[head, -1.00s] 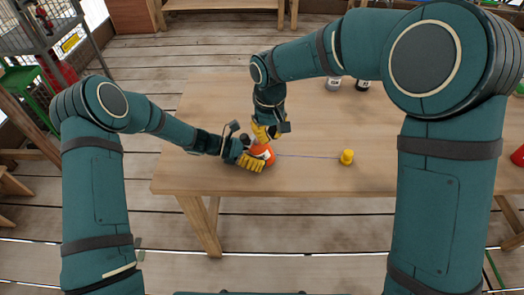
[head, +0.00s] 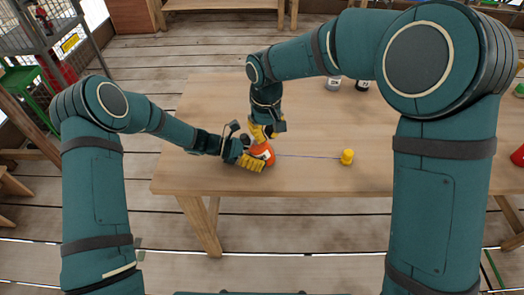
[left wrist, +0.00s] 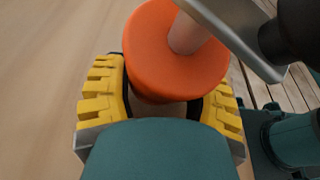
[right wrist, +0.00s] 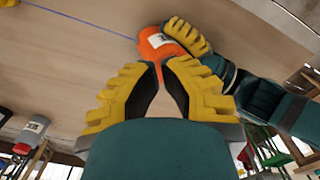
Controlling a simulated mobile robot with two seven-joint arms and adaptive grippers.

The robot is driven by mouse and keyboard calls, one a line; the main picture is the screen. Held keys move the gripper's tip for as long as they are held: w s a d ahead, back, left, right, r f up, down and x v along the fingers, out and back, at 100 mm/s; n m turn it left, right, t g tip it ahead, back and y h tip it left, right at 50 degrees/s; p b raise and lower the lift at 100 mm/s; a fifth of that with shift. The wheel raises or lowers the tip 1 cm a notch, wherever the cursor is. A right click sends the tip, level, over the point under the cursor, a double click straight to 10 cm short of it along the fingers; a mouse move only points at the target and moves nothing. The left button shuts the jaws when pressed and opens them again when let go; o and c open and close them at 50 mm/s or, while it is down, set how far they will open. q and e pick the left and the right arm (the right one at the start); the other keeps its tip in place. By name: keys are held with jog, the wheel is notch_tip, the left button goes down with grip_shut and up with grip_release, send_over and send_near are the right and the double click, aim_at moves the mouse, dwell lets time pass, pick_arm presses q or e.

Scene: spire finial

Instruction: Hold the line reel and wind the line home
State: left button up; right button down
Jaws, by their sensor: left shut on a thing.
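The orange line reel (head: 265,154) with a white label lies on the wooden table near its front left. My left gripper (head: 250,161) is shut on it; in the left wrist view its yellow fingers sit on both sides of the reel (left wrist: 165,60). A pale peg (left wrist: 185,35) stands out from the reel face. My right gripper (head: 264,132) is just above and behind the reel. In the right wrist view its fingertips (right wrist: 162,66) are close together at the reel; whether they hold anything is hidden. A thin blue line (head: 308,156) runs right to a yellow piece (head: 347,157).
The table (head: 300,180) is clear around the line and along its front edge. A grey-topped container (head: 333,84) and a dark one (head: 362,86) stand at the back, close to my right arm. A red object (head: 518,155) is at the far right edge.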

jog(key=shift+w+a, duration=0.25)
jog(key=shift+a, duration=0.25)
dwell(0.4)
jog(key=shift+w+a, duration=0.4)
jog(key=shift+w, duration=0.2)
dwell(0.7)
jog(key=shift+s, duration=0.35)
notch_tip(320, 180, up, 7)
dwell(1.0)
dwell(0.5)
jog(key=d+r, duration=0.2)
jog(key=d, duration=0.3)
notch_tip(320, 180, down, 6)
jog(key=shift+s, duration=0.4)
